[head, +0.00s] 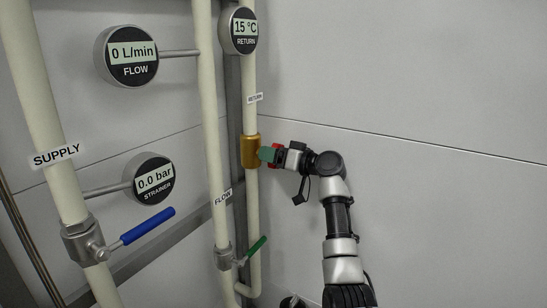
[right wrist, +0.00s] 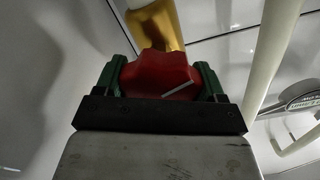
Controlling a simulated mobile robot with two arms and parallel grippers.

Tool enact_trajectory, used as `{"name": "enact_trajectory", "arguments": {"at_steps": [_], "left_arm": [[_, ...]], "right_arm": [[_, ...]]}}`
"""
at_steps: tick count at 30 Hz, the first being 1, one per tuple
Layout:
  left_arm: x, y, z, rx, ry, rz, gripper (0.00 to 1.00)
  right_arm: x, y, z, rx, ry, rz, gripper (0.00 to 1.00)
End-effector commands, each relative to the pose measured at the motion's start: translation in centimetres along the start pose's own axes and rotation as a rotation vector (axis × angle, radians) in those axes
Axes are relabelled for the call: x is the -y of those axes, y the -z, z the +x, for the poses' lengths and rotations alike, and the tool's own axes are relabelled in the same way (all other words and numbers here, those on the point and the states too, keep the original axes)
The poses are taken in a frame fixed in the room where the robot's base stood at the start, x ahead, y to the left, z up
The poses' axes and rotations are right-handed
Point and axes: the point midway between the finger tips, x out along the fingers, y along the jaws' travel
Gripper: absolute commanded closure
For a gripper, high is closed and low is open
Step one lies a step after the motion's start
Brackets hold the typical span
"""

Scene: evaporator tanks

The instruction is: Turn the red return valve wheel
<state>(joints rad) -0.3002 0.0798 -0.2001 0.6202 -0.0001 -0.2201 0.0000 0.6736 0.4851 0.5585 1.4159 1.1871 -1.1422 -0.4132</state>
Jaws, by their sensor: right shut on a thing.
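The red return valve wheel (right wrist: 160,75) sits between the two green fingers of my right gripper (right wrist: 158,84) in the right wrist view. The fingers are shut on its sides, and a pale line marks its face. In the head view, the wheel (head: 277,147) is mostly hidden by my right gripper (head: 268,154). It sits at the brass valve body (head: 250,152) on the pipe labelled RETURN. The brass body also shows behind the wheel in the right wrist view (right wrist: 158,22). My left gripper is not in view.
The RETURN gauge (head: 239,30) reads 15 °C, the FLOW gauge (head: 126,56) 0 L/min and the STRAINER gauge (head: 150,180) 0.0 bar. A blue lever (head: 148,225) and a green lever (head: 257,247) stick out from lower valves. The wall at right is bare.

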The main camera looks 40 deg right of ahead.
Motion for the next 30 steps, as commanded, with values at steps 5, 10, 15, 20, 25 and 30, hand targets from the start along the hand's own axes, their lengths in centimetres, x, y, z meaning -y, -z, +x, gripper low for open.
{"name": "enact_trajectory", "arguments": {"at_steps": [5,10,15,20,25,30], "left_arm": [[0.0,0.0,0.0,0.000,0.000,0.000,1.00],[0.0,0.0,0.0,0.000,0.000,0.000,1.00],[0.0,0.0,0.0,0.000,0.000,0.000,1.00],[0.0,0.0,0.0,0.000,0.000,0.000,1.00],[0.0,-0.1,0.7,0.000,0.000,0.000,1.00],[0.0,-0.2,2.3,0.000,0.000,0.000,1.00]], "right_arm": [[0.0,0.1,0.0,-0.001,0.000,0.006,0.54],[0.0,0.1,0.0,-0.001,0.000,0.005,0.21],[0.0,0.1,0.0,-0.001,0.000,0.004,0.05],[0.0,0.0,0.0,0.000,0.000,0.004,0.05],[-0.2,-0.1,-1.0,-0.002,-0.002,0.001,0.05],[-0.3,-0.4,-4.1,0.000,-0.005,0.000,0.05]]}}
